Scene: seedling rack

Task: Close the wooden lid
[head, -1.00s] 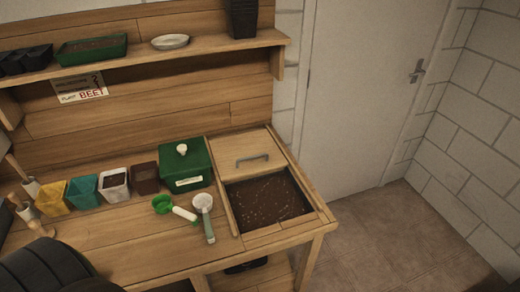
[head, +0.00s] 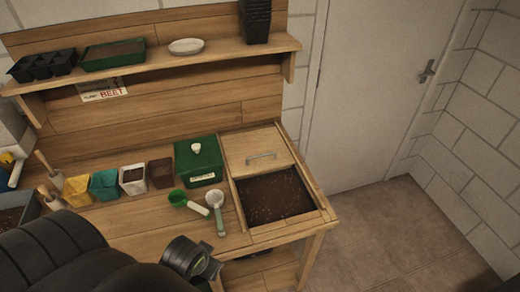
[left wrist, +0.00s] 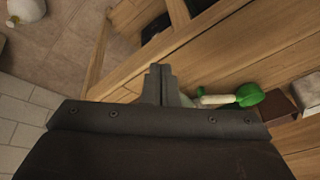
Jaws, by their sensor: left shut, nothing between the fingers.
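The wooden lid (head: 240,148) with a grey bar handle (head: 261,156) lies flat over the back part of the bin in the bench top. The front part of the bin is uncovered and shows dark soil (head: 275,197). My left gripper (head: 212,268) is at the bottom of the head view, by the bench's front edge, in front and to the left of the bin and apart from the lid. In the left wrist view its fingers (left wrist: 159,75) are together and empty. My right gripper is in neither view.
A green scoop (head: 178,197) and a white-cupped scoop (head: 215,199) lie left of the bin. A green box (head: 198,160) stands beside the lid. Several small pots line the bench, including a brown one (head: 161,172). A shelf (head: 215,57) runs above.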

